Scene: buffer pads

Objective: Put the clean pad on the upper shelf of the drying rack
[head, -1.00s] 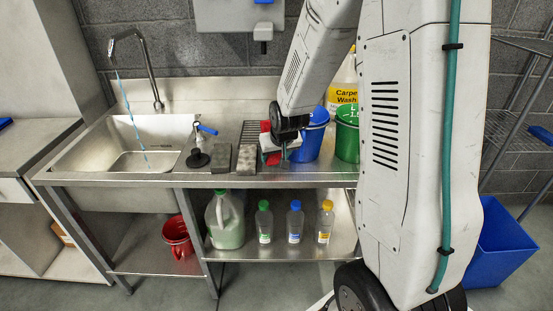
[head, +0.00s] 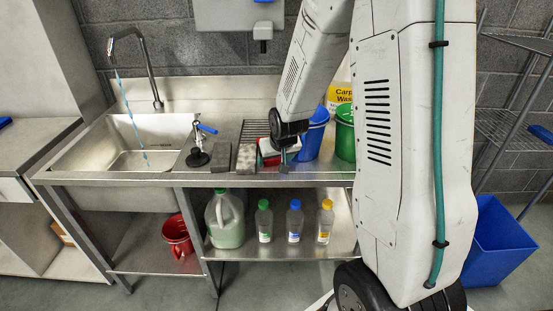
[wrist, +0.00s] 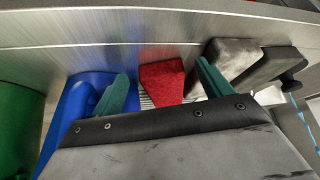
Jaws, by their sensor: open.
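A red pad (wrist: 163,82) stands on the steel counter between the two green fingers of my gripper (wrist: 163,72) in the wrist view. The fingers are open, with gaps on both sides of it. In the head view my gripper (head: 283,157) is low over the counter and hides most of the red pad (head: 266,147). A speckled grey pad (head: 246,158) and a dark grey pad (head: 222,158) stand to its left. No label shows which pad is clean. The wire drying rack (head: 505,128) is at the far right; its upper shelf (head: 520,42) is partly cut off.
A blue bucket (head: 311,138) and a green bucket (head: 345,138) stand close right of my gripper. A blue bin (head: 497,240) is below the rack.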

